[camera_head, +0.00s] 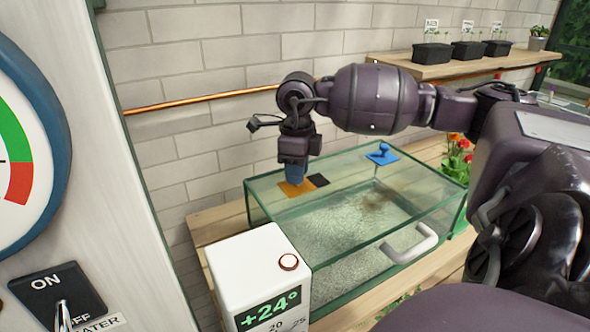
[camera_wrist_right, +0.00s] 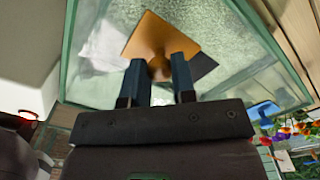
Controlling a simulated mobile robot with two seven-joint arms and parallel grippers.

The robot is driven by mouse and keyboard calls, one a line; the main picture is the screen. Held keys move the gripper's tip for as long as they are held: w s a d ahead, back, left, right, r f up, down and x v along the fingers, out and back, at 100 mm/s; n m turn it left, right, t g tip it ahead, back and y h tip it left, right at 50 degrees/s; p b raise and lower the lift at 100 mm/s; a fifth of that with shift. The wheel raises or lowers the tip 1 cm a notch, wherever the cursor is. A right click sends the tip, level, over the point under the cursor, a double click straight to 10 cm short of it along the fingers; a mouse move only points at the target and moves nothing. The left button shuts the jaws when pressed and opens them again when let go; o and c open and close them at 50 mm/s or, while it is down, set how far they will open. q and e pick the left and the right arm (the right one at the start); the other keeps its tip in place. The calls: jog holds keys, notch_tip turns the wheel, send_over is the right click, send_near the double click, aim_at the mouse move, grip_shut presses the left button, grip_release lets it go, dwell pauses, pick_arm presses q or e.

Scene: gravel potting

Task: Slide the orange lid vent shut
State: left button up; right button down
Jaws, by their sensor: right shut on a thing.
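The orange lid vent (camera_head: 297,189) is a flat square plate on the glass lid of the tank (camera_head: 345,212), towards its back left. My right gripper (camera_head: 295,178) points down at it, shut on its small knob; the wrist view shows the orange vent (camera_wrist_right: 152,38) with the knob between the blue fingertips (camera_wrist_right: 160,72). A dark square (camera_head: 319,180) shows beside the plate, to its right in the head view, and the plate partly overlaps it in the wrist view. My left gripper is not in view.
A blue vent with a knob (camera_head: 382,153) sits further right on the lid. A white handle (camera_head: 409,246) is at the lid's front. A white thermostat box (camera_head: 255,273) stands at the tank's front left. A shelf (camera_head: 440,67) with potted seedlings is behind.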

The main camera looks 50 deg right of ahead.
jog(key=d, duration=0.2)
jog(key=s+d+p, duration=0.1)
jog(key=d, duration=0.1)
jog(key=shift+s+r, duration=0.15)
jog(key=shift+s, duration=0.05)
jog(key=shift+d, duration=0.3)
jog(key=c, duration=1.2)
grip_release()
jog(key=shift+o, duration=1.4)
jog(key=shift+s+d, duration=0.1)
jog(key=shift+d, duration=0.05)
